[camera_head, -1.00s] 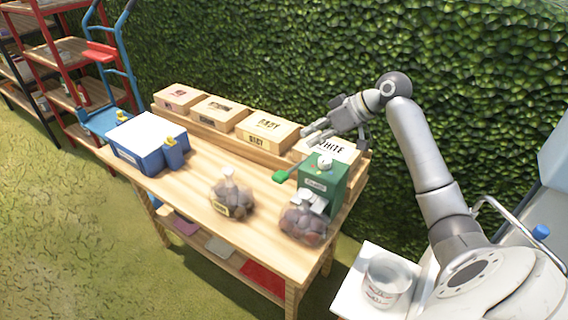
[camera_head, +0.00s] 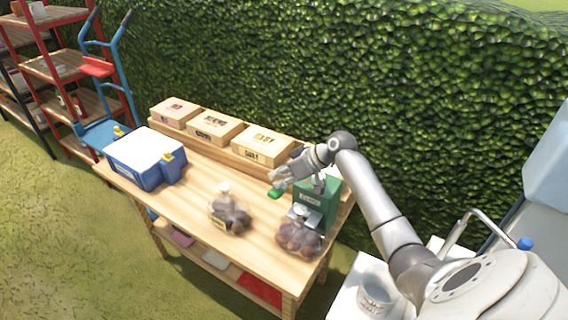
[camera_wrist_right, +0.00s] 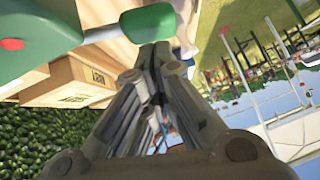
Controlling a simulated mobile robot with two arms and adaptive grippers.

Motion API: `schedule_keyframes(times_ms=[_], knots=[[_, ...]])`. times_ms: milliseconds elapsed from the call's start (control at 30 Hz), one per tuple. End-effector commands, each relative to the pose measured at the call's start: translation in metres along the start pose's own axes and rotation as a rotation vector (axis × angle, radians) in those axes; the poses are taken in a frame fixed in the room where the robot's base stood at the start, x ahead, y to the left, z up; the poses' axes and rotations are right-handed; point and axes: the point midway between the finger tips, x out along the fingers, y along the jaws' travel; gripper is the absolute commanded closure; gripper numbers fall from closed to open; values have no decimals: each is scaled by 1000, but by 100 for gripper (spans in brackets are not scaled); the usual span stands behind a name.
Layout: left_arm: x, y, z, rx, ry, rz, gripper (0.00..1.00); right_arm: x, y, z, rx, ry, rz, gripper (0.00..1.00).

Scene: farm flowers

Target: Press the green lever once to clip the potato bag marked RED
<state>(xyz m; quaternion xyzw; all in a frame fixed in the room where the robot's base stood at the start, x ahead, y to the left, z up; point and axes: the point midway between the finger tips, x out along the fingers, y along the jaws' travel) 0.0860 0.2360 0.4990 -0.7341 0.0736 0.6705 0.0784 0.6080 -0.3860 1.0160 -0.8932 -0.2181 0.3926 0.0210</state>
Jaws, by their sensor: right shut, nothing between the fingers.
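The green clipping machine (camera_head: 320,206) stands at the right end of the wooden table. Its green lever (camera_head: 275,192) sticks out to the left; its rounded paddle (camera_wrist_right: 148,22) shows large in the wrist view. One potato bag (camera_head: 299,238) sits at the front of the machine, its neck near the metal clip part. Another tied potato bag (camera_head: 231,216) stands to its left with a yellowish label. I cannot read RED on either. My right gripper (camera_head: 277,177) is shut and empty, close above the lever; contact cannot be told. My left gripper is not in view.
Cardboard boxes (camera_head: 262,146) line the back of the wooden table (camera_head: 185,208), before a hedge. A blue-and-white cooler box (camera_head: 144,158) stands at the left end. A metal can (camera_head: 377,292) stands at the lower right. The table's front middle is clear.

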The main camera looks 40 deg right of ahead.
Motion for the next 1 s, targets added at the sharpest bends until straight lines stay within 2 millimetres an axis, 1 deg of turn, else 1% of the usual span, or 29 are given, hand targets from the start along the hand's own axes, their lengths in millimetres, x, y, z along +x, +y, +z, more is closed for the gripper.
schedule_keyframes(times_ms=[133, 500, 700, 1000], knots=[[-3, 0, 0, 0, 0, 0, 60, 4, 0, 5, 0, 1, 1, 100], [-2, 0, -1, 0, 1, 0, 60, 6, 0, 6, -3, 0, 2, 100], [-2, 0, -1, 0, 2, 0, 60, 10, -3, 11, -36, -1, 33, 100], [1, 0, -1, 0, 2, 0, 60, 29, -10, 31, -171, -4, 165, 100]])
